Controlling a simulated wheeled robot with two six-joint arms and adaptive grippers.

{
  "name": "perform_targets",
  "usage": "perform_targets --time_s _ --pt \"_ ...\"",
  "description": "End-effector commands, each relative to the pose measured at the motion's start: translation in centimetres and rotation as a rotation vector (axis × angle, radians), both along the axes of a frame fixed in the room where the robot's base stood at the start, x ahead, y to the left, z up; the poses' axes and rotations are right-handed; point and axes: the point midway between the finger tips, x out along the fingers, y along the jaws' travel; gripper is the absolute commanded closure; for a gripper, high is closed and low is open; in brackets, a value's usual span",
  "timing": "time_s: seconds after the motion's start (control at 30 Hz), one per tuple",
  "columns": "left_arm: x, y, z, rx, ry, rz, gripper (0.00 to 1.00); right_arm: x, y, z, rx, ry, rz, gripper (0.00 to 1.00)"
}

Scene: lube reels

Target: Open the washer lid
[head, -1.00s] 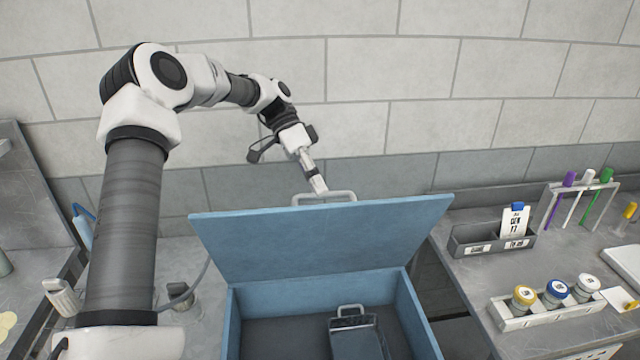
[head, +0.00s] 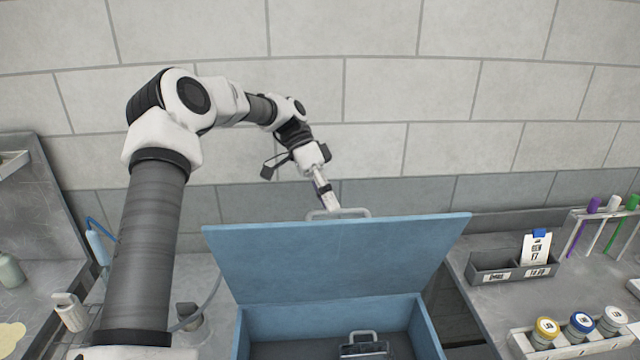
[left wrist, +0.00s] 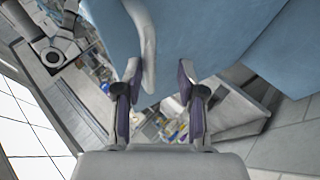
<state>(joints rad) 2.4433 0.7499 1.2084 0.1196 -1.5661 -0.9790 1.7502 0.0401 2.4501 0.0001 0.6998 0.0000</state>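The blue washer lid (head: 335,260) stands raised, leaning back above the open blue washer tub (head: 428,335). A pale bar handle (head: 355,212) sits on the lid's top edge. My left gripper (head: 329,205) is at this handle, reaching in from behind the lid. In the left wrist view its two purple-padded fingers (left wrist: 158,98) are apart. The handle (left wrist: 148,50) shows between them, close to the left finger; I cannot tell if it touches. The blue lid (left wrist: 210,35) fills the top of that view. My right gripper is not in view.
A basket with a handle (head: 364,340) sits inside the tub. On the right bench are a grey card holder (head: 500,267), a jar rack (head: 525,348) and a tube rack. The left bench has bottles. A block wall stands behind.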

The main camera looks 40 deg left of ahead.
Motion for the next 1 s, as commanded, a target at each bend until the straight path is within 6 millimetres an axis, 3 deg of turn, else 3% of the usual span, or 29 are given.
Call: perform_targets --time_s 0.2,0.4,1.0 --pt "0.7 4.1 3.8 0.006 -0.002 0.004 0.61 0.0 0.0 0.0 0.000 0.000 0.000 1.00" --pt "1.1 6.7 6.3 0.004 0.001 0.003 0.61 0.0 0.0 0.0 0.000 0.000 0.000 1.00" --pt "1.1 7.4 7.2 0.001 0.000 0.000 0.61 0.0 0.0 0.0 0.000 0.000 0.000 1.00"
